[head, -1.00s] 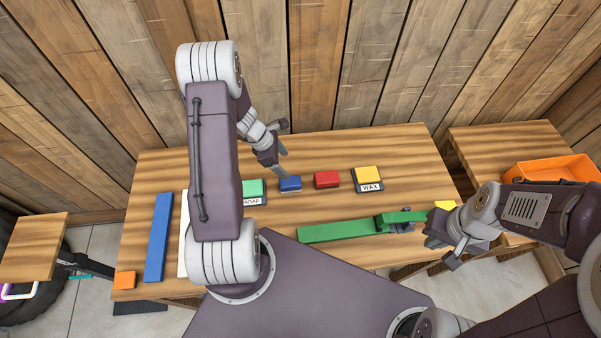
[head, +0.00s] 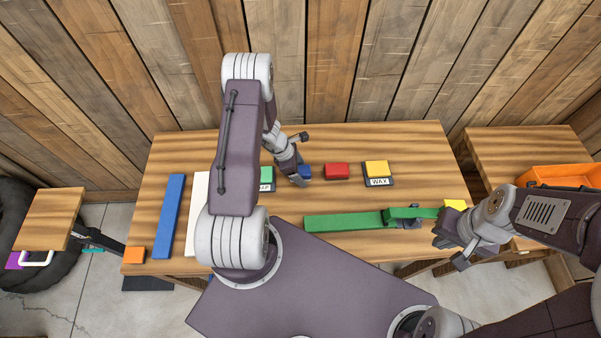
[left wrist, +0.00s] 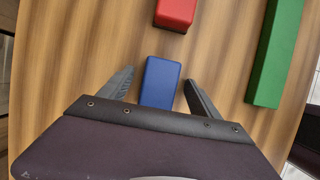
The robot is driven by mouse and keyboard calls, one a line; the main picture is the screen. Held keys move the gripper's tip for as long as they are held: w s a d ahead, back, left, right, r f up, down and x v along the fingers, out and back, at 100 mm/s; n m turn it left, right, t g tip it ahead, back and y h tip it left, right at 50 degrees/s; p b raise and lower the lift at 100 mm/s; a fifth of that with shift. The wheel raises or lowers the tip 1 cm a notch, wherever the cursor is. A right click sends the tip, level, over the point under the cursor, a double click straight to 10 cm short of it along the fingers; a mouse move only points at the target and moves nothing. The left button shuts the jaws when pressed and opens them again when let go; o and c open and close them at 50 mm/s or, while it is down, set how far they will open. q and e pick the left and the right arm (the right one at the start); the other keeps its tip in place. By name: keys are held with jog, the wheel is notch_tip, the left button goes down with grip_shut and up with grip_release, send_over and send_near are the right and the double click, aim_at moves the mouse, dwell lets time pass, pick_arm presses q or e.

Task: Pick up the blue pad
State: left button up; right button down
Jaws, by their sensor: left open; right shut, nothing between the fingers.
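The blue pad (head: 305,171) is a small blue block on the wooden table, left of the red block. In the left wrist view the blue pad (left wrist: 161,82) lies between the two spread fingers of my left gripper (left wrist: 160,92), with a gap on each side. In the head view my left gripper (head: 299,172) is at the pad and partly covers it. My right gripper (head: 447,245) is shut and empty near the table's right front edge, beside the yellow block.
A red block (head: 337,171) sits just right of the pad, and a yellow block on a WAX plate (head: 377,172) stands further right. A green block on another label plate (head: 267,176) is partly hidden by my left arm. A long green bar (head: 343,223) lies in front.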

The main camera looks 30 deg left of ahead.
pick_arm(q)
jog(key=shift+w+a+f, duration=0.1)
jog(key=c, duration=1.3)
jog(key=shift+c, duration=0.9)
